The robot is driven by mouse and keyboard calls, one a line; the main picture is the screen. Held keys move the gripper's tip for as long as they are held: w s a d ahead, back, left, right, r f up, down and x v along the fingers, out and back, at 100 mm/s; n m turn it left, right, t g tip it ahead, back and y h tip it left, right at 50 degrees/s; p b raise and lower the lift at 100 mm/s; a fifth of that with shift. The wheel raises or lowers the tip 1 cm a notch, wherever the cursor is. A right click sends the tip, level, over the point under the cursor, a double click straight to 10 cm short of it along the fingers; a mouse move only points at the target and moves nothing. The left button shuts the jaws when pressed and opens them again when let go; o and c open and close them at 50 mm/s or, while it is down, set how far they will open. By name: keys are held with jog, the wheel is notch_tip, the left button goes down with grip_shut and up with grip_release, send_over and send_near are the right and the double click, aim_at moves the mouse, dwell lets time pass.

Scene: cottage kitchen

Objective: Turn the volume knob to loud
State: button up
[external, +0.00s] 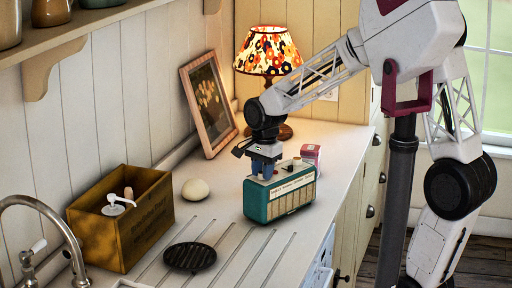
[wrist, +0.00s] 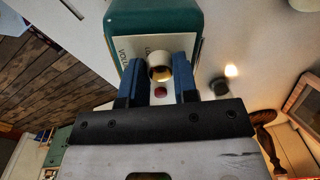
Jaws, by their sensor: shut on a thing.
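A teal and cream radio (external: 278,202) stands on the counter; its body also fills the upper middle of the wrist view (wrist: 170,17). My gripper (external: 263,173) points down at the left part of the radio's top. In the wrist view, its two blue fingers (wrist: 160,72) are shut on a round cream volume knob (wrist: 160,65), one finger on each side. Partly hidden lettering beside the knob starts with "VOLU". A small red dot (wrist: 160,91) shows just below the knob. The fingers hide the knob in the external view, and I cannot read its setting.
A lit lamp (external: 269,55) and a leaning picture frame (external: 208,103) are farther back. A wooden box (external: 122,232), a pale egg-shaped object (external: 195,189) and a dark trivet (external: 190,257) are to the left.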

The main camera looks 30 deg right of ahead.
jog(key=shift+m, duration=0.6)
jog(key=o, duration=0.9)
jog(key=shift+s+r, duration=0.15)
jog(key=shift+r, duration=3.75)
